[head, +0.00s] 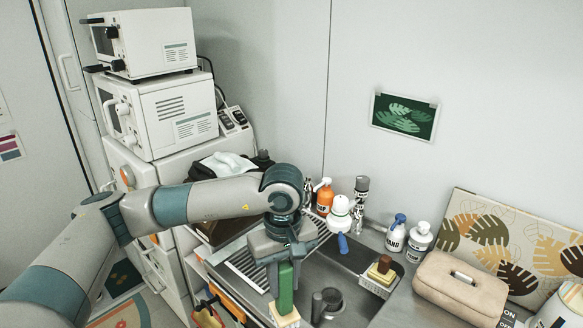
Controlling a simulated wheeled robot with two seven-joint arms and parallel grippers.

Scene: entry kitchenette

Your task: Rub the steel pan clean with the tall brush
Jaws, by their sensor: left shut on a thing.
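My left gripper (284,262) is shut on the green handle of the tall brush (286,290). The brush is upright, with its pale bristle block (284,318) at the bottom, near the lower edge of the view. It is over the left front part of the sink area. Just right of it, a small dark grey round metal piece (328,300) sits in the steel sink; I cannot tell whether it is the steel pan or a sink fitting. No other pan shows clearly. Whether the bristles touch anything cannot be told. My right gripper is out of view.
A caddy (378,280) with a yellow and brown block stands at the sink's right edge. Several bottles, including an orange one (325,197), stand behind the sink. A beige case (459,288) lies on the right counter. A ribbed drainboard (246,270) is at left.

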